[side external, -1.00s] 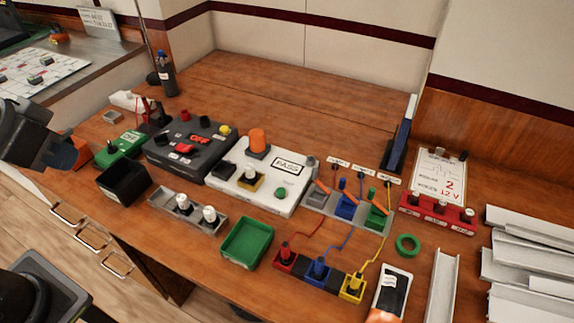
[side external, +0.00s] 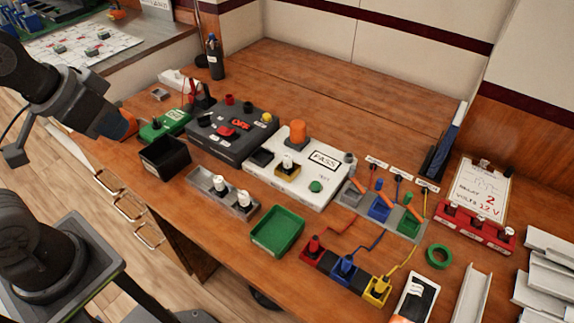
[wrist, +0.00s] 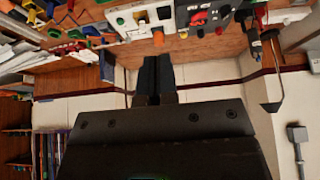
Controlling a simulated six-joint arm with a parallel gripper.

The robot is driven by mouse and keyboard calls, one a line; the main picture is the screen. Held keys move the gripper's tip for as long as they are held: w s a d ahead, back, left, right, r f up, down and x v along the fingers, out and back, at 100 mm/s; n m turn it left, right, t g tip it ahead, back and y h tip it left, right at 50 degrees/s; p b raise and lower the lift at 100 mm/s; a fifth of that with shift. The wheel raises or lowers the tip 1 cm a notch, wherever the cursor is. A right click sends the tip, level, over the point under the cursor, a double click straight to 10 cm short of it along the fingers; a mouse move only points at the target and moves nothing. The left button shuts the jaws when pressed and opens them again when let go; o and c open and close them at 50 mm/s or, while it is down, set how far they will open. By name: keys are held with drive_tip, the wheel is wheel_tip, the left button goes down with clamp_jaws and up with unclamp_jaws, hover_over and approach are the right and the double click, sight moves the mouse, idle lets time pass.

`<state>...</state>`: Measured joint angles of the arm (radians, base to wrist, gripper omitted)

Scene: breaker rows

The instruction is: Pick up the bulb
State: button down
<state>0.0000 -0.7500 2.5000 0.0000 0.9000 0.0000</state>
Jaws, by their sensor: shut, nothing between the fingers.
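Two white bulbs (side external: 222,183) (side external: 243,198) stand upright, side by side, in a grey holder (side external: 207,191) near the bench's front edge. A third bulb (side external: 288,161) sits in a socket on the white PASS box (side external: 318,187). My gripper shows in the wrist view (wrist: 156,58), its dark fingers together and empty. In the side view my arm's end is at the left, above the bench's front edge and well apart from the bulbs; the fingers cannot be made out there. The bulbs are not clear in the wrist view.
A black bin (side external: 165,158) and green tray (side external: 278,231) flank the holder. Behind are a dark switch box (side external: 231,134) and an orange knob (side external: 298,132). Coloured terminals (side external: 345,266) with wires stand to the right. The back of the bench is mostly clear.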

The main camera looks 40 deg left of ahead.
drive_tip(key=c, duration=0.8)
unclamp_jaws()
